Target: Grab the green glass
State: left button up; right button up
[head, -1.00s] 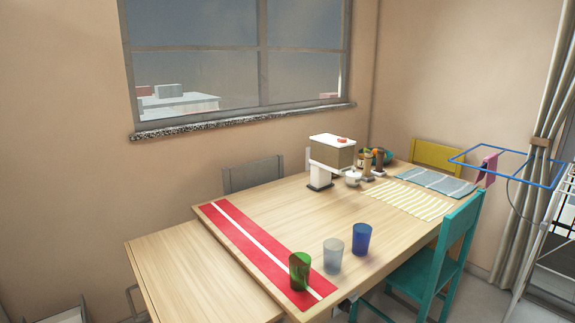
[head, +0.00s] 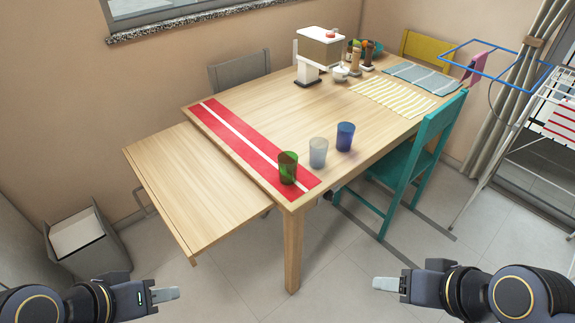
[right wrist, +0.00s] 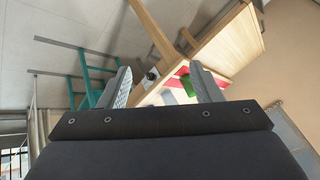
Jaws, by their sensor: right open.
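The green glass (head: 288,167) stands upright on the red striped runner (head: 236,146) near the table's front corner. A clear glass (head: 318,153) and a blue glass (head: 345,136) stand in a row to its right. The green glass also shows in the right wrist view (right wrist: 188,86), beyond and between the fingers. My right gripper (head: 386,284) is at the lower right, apart from the table; its fingers are spread and empty in the right wrist view (right wrist: 161,88). My left gripper (head: 166,294) is at the lower left, away from the glasses; its finger gap cannot be made out.
The wooden table (head: 300,110) has a lower extension (head: 195,185) at its left. A teal chair (head: 420,160) stands at the right side. A grey bin (head: 85,245) is at the left. The floor between my arms is clear.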

aim_at(288, 161)
jog(key=i+l+u, duration=0.3)
jog(key=l, duration=0.3)
jog(key=i+l+u, duration=0.1)
jog(key=l, duration=0.2)
jog(key=i+l+u, duration=0.15)
jog(key=l, duration=0.2)
jog(key=u, duration=1.15)
jog(key=i+l, duration=0.05)
